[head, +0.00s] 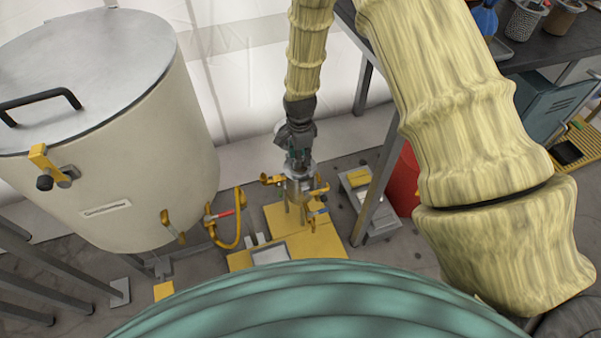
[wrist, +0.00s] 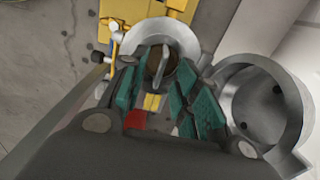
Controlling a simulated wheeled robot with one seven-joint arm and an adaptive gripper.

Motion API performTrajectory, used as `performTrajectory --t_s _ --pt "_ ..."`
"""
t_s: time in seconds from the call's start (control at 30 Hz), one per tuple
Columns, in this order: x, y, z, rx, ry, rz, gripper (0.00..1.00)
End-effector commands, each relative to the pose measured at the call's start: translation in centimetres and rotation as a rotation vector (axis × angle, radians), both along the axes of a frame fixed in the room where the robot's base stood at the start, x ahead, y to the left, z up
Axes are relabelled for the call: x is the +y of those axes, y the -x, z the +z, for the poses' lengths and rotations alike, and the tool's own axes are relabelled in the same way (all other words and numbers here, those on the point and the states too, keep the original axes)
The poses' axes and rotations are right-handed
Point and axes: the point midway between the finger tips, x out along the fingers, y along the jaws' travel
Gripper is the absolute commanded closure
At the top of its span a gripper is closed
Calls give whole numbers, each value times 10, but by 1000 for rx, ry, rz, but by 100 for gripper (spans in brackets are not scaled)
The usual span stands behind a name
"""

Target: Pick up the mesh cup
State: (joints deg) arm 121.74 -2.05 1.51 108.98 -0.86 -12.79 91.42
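A grey cup with a mesh-like speckled wall (head: 524,20) stands on the dark table at the top right of the head view. Its upper part is near the frame edge. I do not make it out in the wrist view. My gripper (head: 298,158) points down, far to the left of the cup, over a metal fixture with yellow handles (head: 300,185). In the wrist view my gripper's green-padded fingers (wrist: 160,95) are spread apart, with the fixture's round metal top (wrist: 155,35) beyond them. I see nothing held between them.
The dark table (head: 530,52) also holds a brown-filled container (head: 563,18) and a blue object (head: 485,18). A large lidded tank (head: 130,185) stands left. A red bin (head: 404,180) is beside a table leg. A grey ring-shaped part (wrist: 262,105) is close right of my fingers.

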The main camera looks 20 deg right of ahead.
Motion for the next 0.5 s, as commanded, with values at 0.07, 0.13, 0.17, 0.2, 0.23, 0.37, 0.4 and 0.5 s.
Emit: performTrajectory --t_s 0.07,0.13,0.17,0.2,0.23,0.37,0.4,0.5 --pt "0 0 -14 0 0 0 69" --pt "0 0 -22 0 0 0 69" --pt "0 0 -24 0 0 0 69" --pt "0 0 -26 -1 0 0 69" --pt "0 0 -27 -1 0 0 69" --pt "0 0 -27 -1 0 0 69" --pt "0 0 -27 -1 0 0 69" --pt "0 0 -27 -1 0 0 82"
